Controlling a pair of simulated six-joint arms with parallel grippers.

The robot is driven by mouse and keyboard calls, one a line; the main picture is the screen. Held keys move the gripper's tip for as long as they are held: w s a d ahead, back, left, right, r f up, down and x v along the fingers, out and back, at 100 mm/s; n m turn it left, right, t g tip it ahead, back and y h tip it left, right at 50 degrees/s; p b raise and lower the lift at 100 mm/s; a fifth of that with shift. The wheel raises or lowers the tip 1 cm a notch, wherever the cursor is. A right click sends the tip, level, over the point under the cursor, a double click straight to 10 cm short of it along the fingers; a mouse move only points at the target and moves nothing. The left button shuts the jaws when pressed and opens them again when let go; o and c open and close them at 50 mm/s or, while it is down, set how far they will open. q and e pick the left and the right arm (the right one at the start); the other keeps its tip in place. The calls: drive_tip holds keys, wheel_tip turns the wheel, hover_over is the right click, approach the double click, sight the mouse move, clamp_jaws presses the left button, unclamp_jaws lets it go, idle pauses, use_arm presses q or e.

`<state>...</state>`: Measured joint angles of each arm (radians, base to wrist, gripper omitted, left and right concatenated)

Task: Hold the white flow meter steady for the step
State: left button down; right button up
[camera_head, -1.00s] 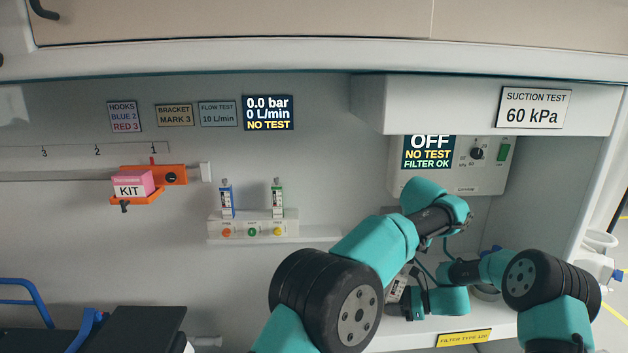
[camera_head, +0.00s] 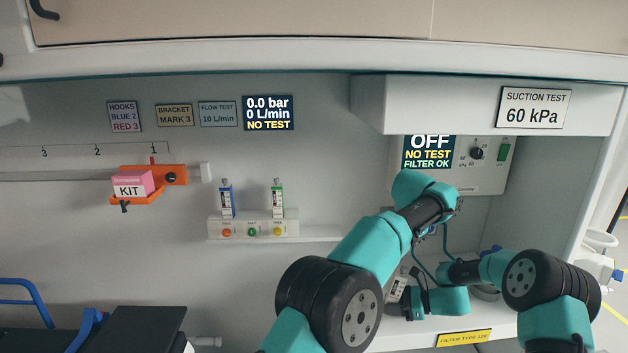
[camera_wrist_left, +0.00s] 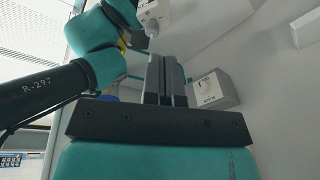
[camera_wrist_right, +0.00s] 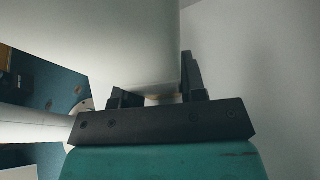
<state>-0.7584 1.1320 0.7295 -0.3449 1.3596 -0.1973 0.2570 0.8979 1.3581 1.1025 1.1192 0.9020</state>
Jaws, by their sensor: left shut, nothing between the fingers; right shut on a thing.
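A white labelled body (camera_head: 397,289), which looks like the white flow meter, stands low in the right bay above the shelf, partly behind my left arm. My right gripper (camera_head: 400,309) is at its lower end. In the right wrist view a large pale body (camera_wrist_right: 140,45) stands between the fingers of my right gripper (camera_wrist_right: 155,88), which is shut on it. My left gripper (camera_wrist_left: 165,65) is shut and empty. In the head view its fingers are hidden behind its own arm. A white piece (camera_wrist_left: 154,14) shows just beyond its fingertips in the left wrist view.
A rack (camera_head: 253,228) carries a blue-marked meter (camera_head: 227,200) and a green-marked meter (camera_head: 278,200). The suction unit (camera_head: 470,180) reads OFF. A pink kit box (camera_head: 132,184) sits on an orange bracket (camera_head: 172,175).

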sight(395, 275)
use_arm(q)
drive_tip(key=shift+w+a+f, duration=0.1)
drive_tip(key=shift+a+f, duration=0.1)
drive_tip(key=shift+f, duration=0.95)
drive_tip(key=shift+a+f, duration=0.15)
drive_tip(key=shift+f, duration=0.95)
drive_tip(key=shift+w+a+f, duration=0.1)
drive_tip(key=shift+a+f, duration=0.1)
drive_tip(key=shift+f, duration=1.1)
